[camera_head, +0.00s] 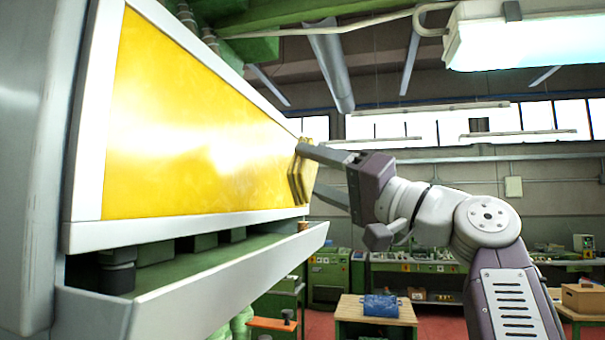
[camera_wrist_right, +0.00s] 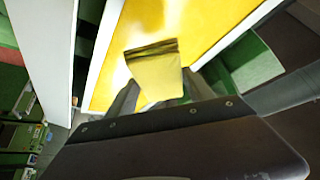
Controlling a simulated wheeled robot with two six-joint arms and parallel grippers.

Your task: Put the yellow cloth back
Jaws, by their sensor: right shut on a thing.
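The yellow cloth (camera_head: 302,175) looks like a folded, layered pad and hangs at the right end of the large yellow panel in the head view. My right gripper (camera_head: 309,168) comes in from the right and is shut on the cloth. In the right wrist view the cloth (camera_wrist_right: 157,76) sits between the two fingers, its dark-creased top edge towards the panel. I cannot tell whether the cloth touches the panel. My left gripper is not in view.
The yellow panel (camera_head: 180,125) sits in a white-framed machine at the left. Below it a green ledge (camera_head: 215,262) juts out, with a small brown cylinder (camera_head: 303,226) near its far end. A wooden-topped table (camera_head: 375,312) with a blue object stands farther back.

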